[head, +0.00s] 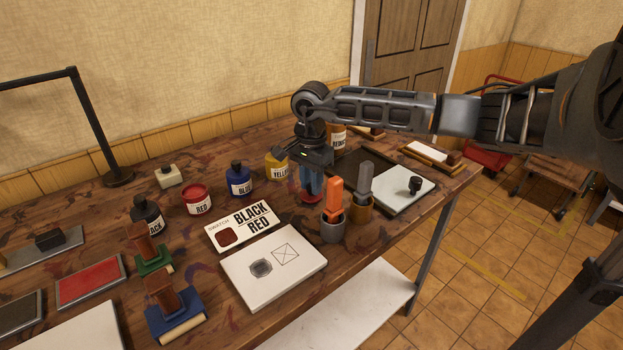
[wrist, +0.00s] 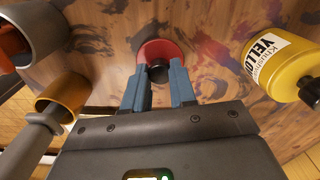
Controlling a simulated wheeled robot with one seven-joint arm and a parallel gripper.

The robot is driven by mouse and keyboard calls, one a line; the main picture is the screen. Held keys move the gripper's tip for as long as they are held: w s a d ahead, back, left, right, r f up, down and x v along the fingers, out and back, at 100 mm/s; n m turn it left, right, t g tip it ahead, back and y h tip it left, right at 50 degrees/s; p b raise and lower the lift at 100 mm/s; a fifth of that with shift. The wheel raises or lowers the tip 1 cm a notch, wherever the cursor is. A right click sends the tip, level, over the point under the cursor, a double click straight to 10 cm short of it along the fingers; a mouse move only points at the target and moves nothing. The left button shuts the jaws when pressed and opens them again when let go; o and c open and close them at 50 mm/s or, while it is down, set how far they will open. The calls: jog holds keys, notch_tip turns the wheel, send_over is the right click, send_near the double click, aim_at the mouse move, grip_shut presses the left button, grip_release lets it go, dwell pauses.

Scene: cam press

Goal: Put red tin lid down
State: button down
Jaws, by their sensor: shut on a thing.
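The red tin lid (wrist: 160,48) is a round red disc with a black knob in the wrist view. My gripper (wrist: 158,80) has its two blue fingers closed on the knob. In the head view my gripper (head: 312,184) points down, with the lid (head: 311,198) under its fingertips, low over the wooden table. I cannot tell whether the lid touches the wood. The red tin (head: 197,200) stands to the left with red showing at its top.
Close to the lid are the yellow bottle (head: 277,167), a grey cup (head: 333,230) with an orange handle and a brass cup (head: 360,211). The blue bottle (head: 239,180) and swatch card (head: 243,226) lie left. Bare wood shows around the lid.

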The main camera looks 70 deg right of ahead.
jog(key=shift+f, duration=0.1)
jog(key=shift+f, duration=0.1)
jog(key=c, duration=0.9)
grip_release()
notch_tip(320, 180, up, 12)
jog(key=b, duration=0.2)
jog(key=shift+b, duration=0.3)
